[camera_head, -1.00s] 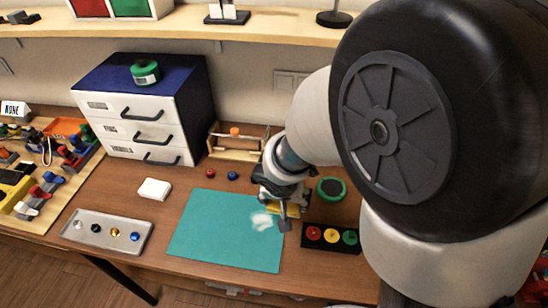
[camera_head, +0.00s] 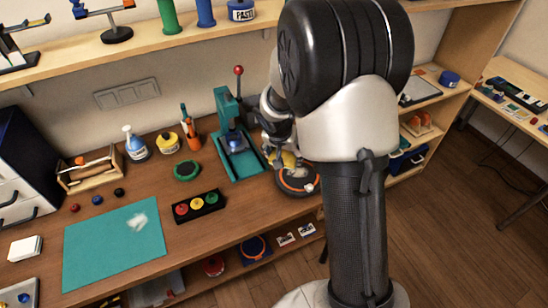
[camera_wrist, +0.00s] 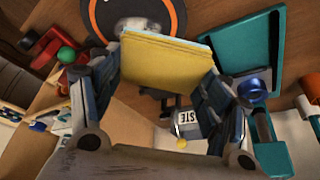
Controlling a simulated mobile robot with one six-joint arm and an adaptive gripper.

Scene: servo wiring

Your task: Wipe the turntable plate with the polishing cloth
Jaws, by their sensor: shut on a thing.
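The turntable plate (camera_head: 297,183) is a dark disc with an orange ring on the bench, right of the green press. It also shows at the top of the wrist view (camera_wrist: 103,18), with a pale patch on it near the cloth. My gripper (camera_head: 287,158) is just above the plate's far side, partly hidden by my arm. In the wrist view its fingers (camera_wrist: 162,72) are shut on the polishing cloth (camera_wrist: 165,65), a folded yellow pad with a pale blue edge. The cloth overlaps the plate in that view; I cannot tell whether they touch.
The green press (camera_head: 238,143) with a red-knobbed lever stands close to the plate's left. A black box with coloured buttons (camera_head: 197,206), a teal mat (camera_head: 100,245), a spray bottle (camera_head: 135,145) and a pen holder (camera_head: 190,138) are farther left. A shelf (camera_head: 150,38) runs above.

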